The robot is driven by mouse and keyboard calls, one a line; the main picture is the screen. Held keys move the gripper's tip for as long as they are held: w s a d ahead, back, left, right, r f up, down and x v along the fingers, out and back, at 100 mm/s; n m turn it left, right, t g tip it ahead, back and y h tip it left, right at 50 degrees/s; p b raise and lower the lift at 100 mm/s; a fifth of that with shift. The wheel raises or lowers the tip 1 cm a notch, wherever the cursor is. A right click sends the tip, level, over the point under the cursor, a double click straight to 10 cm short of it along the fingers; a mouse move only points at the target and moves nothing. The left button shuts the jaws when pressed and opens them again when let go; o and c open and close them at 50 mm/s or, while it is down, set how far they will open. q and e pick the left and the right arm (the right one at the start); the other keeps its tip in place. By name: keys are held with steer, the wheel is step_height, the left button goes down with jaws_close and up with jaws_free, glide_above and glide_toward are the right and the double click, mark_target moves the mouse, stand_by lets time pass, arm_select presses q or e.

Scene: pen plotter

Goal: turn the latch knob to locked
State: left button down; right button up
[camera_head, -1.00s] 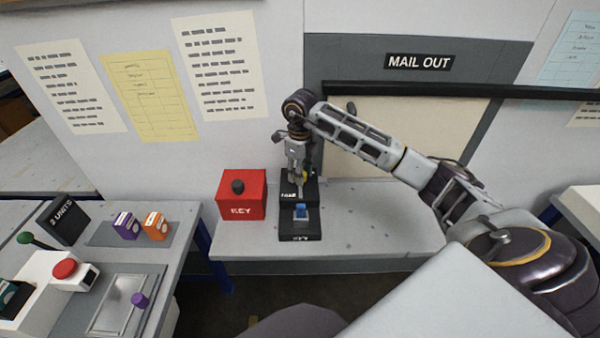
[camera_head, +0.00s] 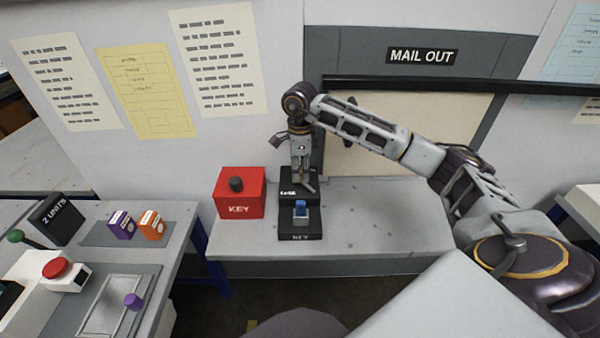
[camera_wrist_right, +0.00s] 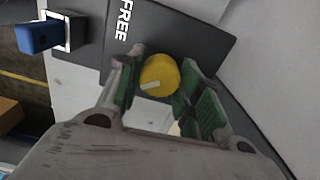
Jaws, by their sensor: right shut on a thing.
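The latch knob (camera_wrist_right: 160,70) is round and yellow with a white mark, which lies toward its lower left in the right wrist view. My right gripper (camera_head: 305,187) reaches down to the black block (camera_head: 288,188) on the shelf in the head view. In the wrist view its green-padded fingers stand on both sides of the knob, shut on it. The fingers partly hide the knob in the head view. My left gripper is not in view.
A blue key (camera_head: 300,206) stands in the lower black base in front. A red KEY box (camera_head: 240,200) is close on the left. The shelf (camera_head: 385,225) is clear on the right. A dark bar (camera_head: 450,86) crosses the MAIL OUT panel behind my arm.

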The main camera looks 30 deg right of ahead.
steer(key=n+b, duration=0.1)
steer(key=n, duration=0.2)
steer(key=shift+n, duration=0.4)
steer(key=shift+n+b, duration=0.45)
steer(key=shift+n, duration=1.15)
steer(key=shift+n+b, duration=0.45)
steer(key=shift+n, duration=1.05)
steer(key=shift+n+b, duration=0.3)
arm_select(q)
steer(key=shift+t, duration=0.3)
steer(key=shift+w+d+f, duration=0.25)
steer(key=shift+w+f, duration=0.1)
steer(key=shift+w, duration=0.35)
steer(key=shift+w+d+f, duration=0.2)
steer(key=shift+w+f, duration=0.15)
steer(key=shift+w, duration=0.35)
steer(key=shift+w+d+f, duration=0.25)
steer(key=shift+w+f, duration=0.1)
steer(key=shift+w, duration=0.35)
